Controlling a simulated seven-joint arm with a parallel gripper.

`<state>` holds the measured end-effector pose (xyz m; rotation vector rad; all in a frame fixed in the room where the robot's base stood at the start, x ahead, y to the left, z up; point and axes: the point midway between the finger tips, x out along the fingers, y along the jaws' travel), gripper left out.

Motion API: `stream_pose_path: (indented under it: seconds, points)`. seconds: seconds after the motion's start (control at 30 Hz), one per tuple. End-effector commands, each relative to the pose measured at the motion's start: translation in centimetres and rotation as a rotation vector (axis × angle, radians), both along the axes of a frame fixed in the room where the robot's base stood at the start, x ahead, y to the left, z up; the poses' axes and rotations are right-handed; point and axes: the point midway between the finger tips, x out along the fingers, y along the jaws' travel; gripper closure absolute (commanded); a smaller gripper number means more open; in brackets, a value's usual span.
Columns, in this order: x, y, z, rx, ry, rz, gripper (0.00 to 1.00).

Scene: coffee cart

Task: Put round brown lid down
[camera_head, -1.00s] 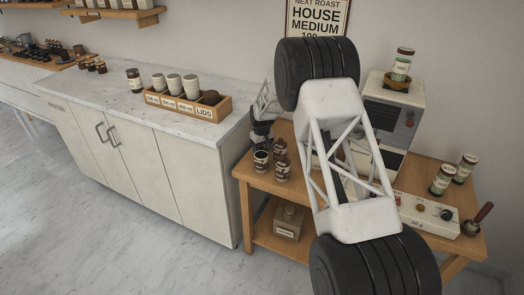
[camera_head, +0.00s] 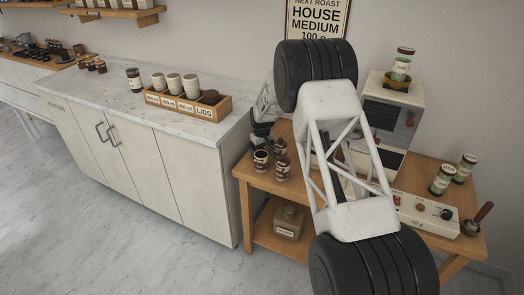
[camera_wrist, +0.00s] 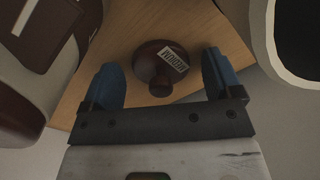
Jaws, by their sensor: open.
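The round brown lid (camera_wrist: 148,62), with a knob and a small white label, is in the middle of the wrist view. It appears to lie on the wooden table top (camera_wrist: 205,28). My gripper (camera_wrist: 168,80) is open; its two blue fingers stand on either side of the lid, with gaps between them and it. In the head view my gripper (camera_head: 262,133) is partly hidden behind my arm, over the back left of the wooden table (camera_head: 243,176). I cannot make out the lid there.
An open canister (camera_wrist: 262,40) with a pale rim is close on the right in the wrist view. A white and brown canister (camera_wrist: 42,62) is close on the left. In the head view several small canisters (camera_head: 283,171) stand by my gripper, left of the machine (camera_head: 400,98).

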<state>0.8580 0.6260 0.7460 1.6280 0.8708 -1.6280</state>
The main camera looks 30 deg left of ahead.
Motion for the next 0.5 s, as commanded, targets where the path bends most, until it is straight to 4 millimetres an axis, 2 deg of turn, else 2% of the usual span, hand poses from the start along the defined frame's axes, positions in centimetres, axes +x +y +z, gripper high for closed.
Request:
stream_pose_path:
  seconds: [0.27, 0.5]
  points:
    - [0.0, 0.0, 0.8, 0.001, -0.001, 0.0, 0.15]
    - [0.0, 0.0, 3.1, 0.0, -0.001, 0.0, 0.15]
